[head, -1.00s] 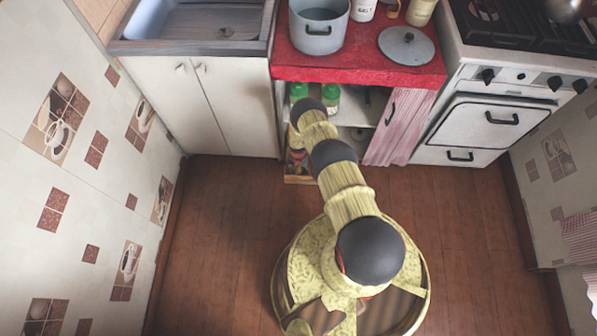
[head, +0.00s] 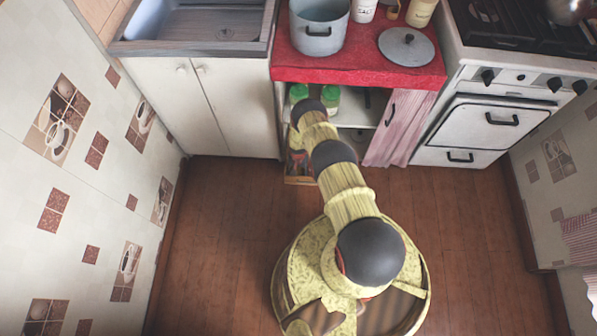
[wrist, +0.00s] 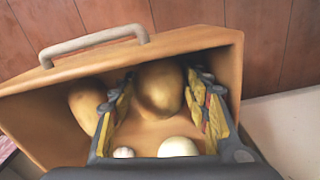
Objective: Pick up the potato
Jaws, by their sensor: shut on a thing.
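A large brown potato (wrist: 158,88) lies in a wooden drawer-like box (wrist: 190,45), between the two fingers of my gripper (wrist: 160,90) in the wrist view. The fingers are shut on it, one on each side. A second potato (wrist: 86,106) is to the left, outside the left finger and partly hidden by it. In the head view my arm hides the gripper and the potato; only part of the box (head: 300,180) shows at the foot of the open cupboard.
A white round item (wrist: 178,147) and a smaller pale one (wrist: 123,152) lie in the box near the fingers. The box has a handle (wrist: 92,43). Green-lidded jars (head: 299,93) stand on the shelf under the red counter (head: 350,70). The wooden floor (head: 225,230) is clear.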

